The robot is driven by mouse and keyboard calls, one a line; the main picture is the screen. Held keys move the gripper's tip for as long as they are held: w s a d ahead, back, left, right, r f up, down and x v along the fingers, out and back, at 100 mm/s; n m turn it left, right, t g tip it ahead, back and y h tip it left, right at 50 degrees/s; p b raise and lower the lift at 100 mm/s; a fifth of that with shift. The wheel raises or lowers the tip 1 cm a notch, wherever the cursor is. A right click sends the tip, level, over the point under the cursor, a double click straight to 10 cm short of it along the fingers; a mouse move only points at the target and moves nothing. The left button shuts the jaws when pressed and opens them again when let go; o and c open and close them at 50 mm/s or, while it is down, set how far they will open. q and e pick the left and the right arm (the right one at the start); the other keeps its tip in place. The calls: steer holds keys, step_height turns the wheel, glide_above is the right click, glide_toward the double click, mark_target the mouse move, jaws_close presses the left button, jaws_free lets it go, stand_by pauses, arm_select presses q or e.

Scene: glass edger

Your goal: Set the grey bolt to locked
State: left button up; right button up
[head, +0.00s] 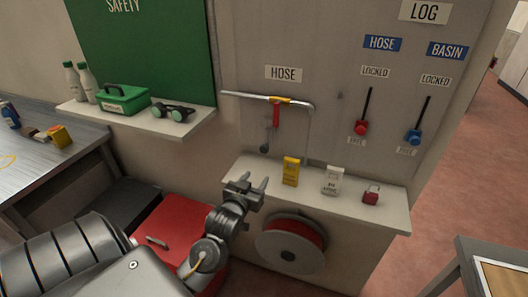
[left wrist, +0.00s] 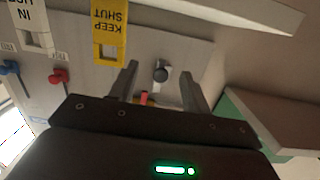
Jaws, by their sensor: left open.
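Two other knobs, red (head: 361,127) and blue (head: 413,136), sit low in slots with LOCKED labels above. My right gripper is out of view.
The small shelf (head: 385,212) holds a yellow tag block (head: 291,170), a white tag block (head: 332,180) and a red padlock-like item (head: 371,194). A hose reel (head: 290,246) is below it. A higher shelf (head: 140,118) with a green box is at left.

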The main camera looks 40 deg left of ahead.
arm_select(q)
steer(key=t, duration=0.1)
glide_toward(263, 151)
steer(key=shift+y, duration=0.3)
steer(key=p+x, duration=0.3)
steer(key=x, duration=0.6)
steer(key=shift+w+d+r, duration=0.1)
steer(key=shift+w+d, duration=0.05)
steer(key=shift+w, duration=0.05)
steer(key=shift+w+a, duration=0.2)
steer(key=shift+w, duration=0.45)
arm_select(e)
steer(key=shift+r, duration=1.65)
arm_select(q)
steer(key=shift+c, duration=0.3)
jaws_close()
